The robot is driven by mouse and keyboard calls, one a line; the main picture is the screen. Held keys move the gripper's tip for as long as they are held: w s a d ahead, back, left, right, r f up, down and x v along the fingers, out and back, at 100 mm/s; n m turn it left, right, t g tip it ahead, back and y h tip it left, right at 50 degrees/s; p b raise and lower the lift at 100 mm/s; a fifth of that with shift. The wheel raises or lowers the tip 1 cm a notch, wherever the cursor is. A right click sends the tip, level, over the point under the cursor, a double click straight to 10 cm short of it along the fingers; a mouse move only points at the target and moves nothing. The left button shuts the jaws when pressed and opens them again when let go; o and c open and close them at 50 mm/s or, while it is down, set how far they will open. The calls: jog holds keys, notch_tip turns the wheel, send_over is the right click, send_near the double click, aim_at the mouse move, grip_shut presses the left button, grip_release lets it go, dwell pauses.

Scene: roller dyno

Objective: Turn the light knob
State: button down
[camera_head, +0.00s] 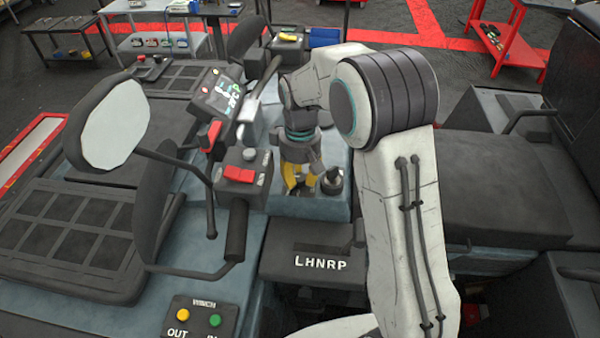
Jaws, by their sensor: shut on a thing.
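My gripper (301,188) points down at the blue-grey panel (318,208) in the middle of the vehicle. Its yellow fingers are closed around a small dark knob, which I take to be the light knob. The fingers hide most of this knob, so its turned angle cannot be told.
A handlebar switch box with a red switch (239,174) stands close left of my gripper. A display (219,97) and a mirror (113,130) are farther left. A winch box (200,318) is at the front. Red cart (500,42) stands behind.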

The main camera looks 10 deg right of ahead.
aim_at(300, 176)
jog(key=shift+n, duration=0.3)
jog(key=n, duration=0.3)
jog(key=shift+f+n+b, duration=0.1)
jog(key=shift+n+b, duration=0.2)
jog(key=shift+b, duration=0.1)
jog(key=shift+s+n, duration=0.1)
jog(key=shift+n, duration=2.1)
jog(key=c, duration=0.9)
grip_release()
notch_tip(300, 176, up, 12)
